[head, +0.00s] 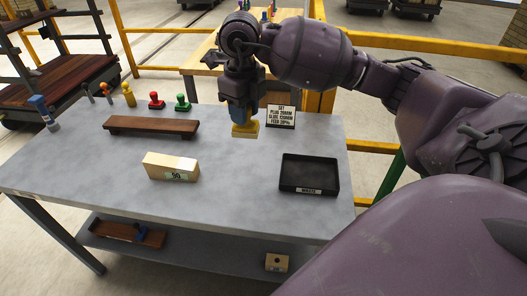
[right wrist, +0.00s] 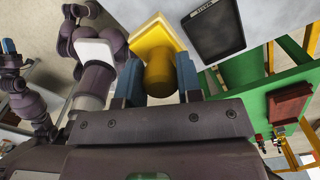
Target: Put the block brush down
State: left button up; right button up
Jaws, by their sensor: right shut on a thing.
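The block brush, a yellow block with a round yellow handle (right wrist: 158,76), is in my right gripper. My right gripper (head: 239,113) is shut on its handle, one blue finger on each side in the right wrist view. In the head view the yellow block (head: 245,130) hangs below the fingers, over the far right part of the grey table (head: 235,190). I cannot tell whether its underside touches the table. My left gripper (right wrist: 10,48) seems to show only in part at the left edge of the right wrist view, with a blue fingertip; its opening is unclear.
A small sign (head: 281,116) stands just right of the brush. A black tray (head: 309,174) lies at the front right. A pale block (head: 171,166) and a dark wooden rail (head: 151,125) lie left. Red (head: 156,101) and green (head: 182,103) handled pieces stand behind. Table between them is clear.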

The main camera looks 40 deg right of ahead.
jog(key=shift+w+f, duration=0.15)
jog(key=shift+f, duration=0.15)
jog(key=shift+w+a+f+b, duration=0.1)
jog(key=shift+f+b, duration=0.55)
jog(key=shift+f, duration=4.3)
jog(key=shift+w+a+f+b, duration=0.1)
jog(key=shift+f+b, duration=0.5)
jog(key=shift+f, duration=4.3)
jog(key=shift+s+d+f, duration=0.1)
jog(key=shift+f, duration=0.05)
jog(key=o, duration=1)
jog(key=shift+o, duration=0.2)
